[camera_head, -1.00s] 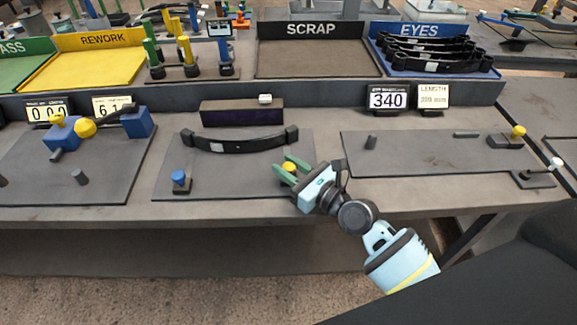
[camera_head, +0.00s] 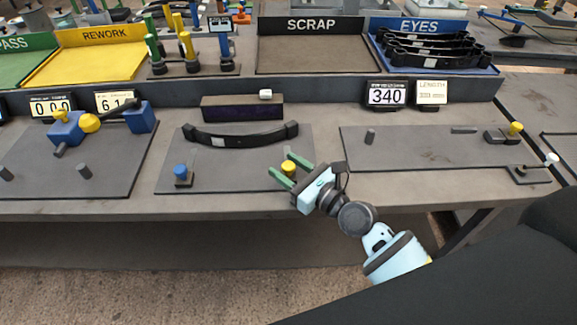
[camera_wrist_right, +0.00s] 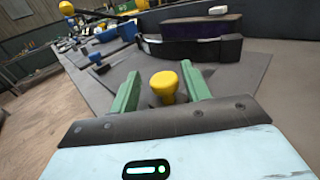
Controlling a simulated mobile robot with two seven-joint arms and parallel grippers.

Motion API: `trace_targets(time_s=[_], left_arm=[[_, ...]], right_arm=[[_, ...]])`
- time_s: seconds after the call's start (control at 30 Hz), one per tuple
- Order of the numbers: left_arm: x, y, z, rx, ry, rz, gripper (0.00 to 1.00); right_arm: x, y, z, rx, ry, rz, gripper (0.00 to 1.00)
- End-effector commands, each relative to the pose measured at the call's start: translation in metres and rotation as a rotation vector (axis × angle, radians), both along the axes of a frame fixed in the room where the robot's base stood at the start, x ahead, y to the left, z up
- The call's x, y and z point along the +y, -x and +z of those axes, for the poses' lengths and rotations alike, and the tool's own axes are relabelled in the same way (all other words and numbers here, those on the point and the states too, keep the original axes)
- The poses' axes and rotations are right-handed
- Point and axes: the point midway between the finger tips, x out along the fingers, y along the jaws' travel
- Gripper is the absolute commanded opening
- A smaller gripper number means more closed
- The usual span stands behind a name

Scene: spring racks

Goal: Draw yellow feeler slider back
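The yellow feeler slider's round knob (camera_head: 288,167) stands at the right of the middle grey plate (camera_head: 235,177). My right gripper (camera_head: 280,163) is open, with its green fingers on either side of the knob. In the right wrist view the knob (camera_wrist_right: 164,86) stands between the two fingers (camera_wrist_right: 160,75), with visible gaps on both sides. The slider's base is mostly hidden by the gripper. A blue knob (camera_head: 180,171) stands at the plate's left. A black curved leaf spring (camera_head: 240,138) lies behind the knobs. My left gripper is not in view.
A dark box (camera_head: 242,109) stands behind the spring. The right plate (camera_head: 430,155) carries another yellow knob (camera_head: 516,128) and a white knob (camera_head: 551,159). The left plate (camera_head: 105,170) holds a blue and yellow fixture. The bench in front of the middle plate is clear.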

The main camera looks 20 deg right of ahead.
Motion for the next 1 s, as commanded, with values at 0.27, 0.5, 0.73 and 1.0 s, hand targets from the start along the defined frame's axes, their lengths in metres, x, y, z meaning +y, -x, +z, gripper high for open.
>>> trace_targets(time_s=[0.27, 0.5, 0.73, 1.0], left_arm=[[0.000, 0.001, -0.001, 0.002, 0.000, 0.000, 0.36], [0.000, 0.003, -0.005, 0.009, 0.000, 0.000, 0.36], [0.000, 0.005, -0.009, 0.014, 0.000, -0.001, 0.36], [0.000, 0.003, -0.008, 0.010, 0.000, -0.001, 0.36]], right_arm=[[-0.007, 0.010, -0.001, 0.000, 0.001, -0.002, 0.47], [-0.024, 0.044, -0.002, 0.003, 0.002, -0.001, 0.47], [-0.036, 0.066, -0.001, 0.002, 0.001, 0.000, 0.47], [-0.038, 0.069, 0.001, -0.001, 0.000, -0.001, 0.47]])
